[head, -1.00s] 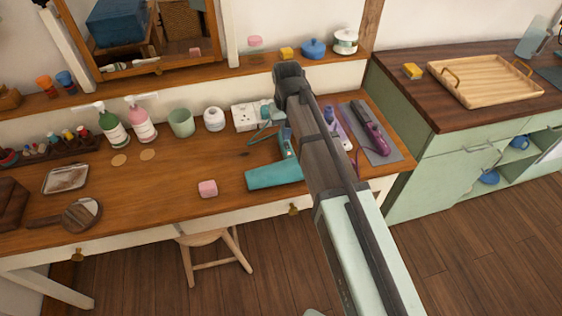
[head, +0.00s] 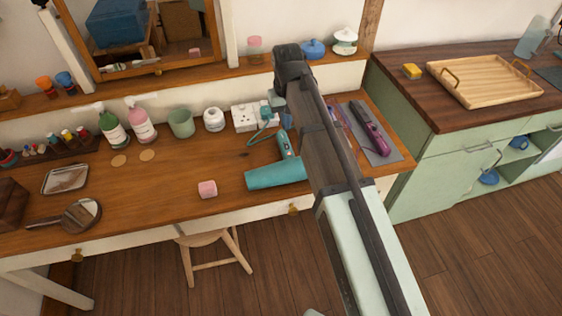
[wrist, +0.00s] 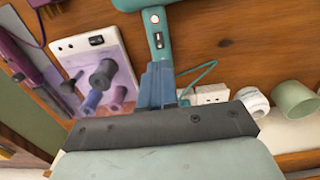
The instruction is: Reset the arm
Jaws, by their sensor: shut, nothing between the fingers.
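My gripper (wrist: 157,72) shows in the wrist view as grey-blue fingers, shut and empty. It is above the wooden dressing table (head: 140,200), with the teal hair dryer (wrist: 155,22) beyond its fingertips in that view. In the head view my arm rises from the lower right across the table toward the back shelf. The gripper's fingers are mostly hidden there. The hair dryer also lies left of my arm in the head view (head: 275,174).
A purple styling tool (head: 370,130) lies on a grey mat right of my arm. A white socket block (head: 245,117), a white jar (head: 214,119) and a green cup (head: 181,122) stand at the back. A pink block (head: 207,189) sits near the front. Floor (head: 470,250) at right is clear.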

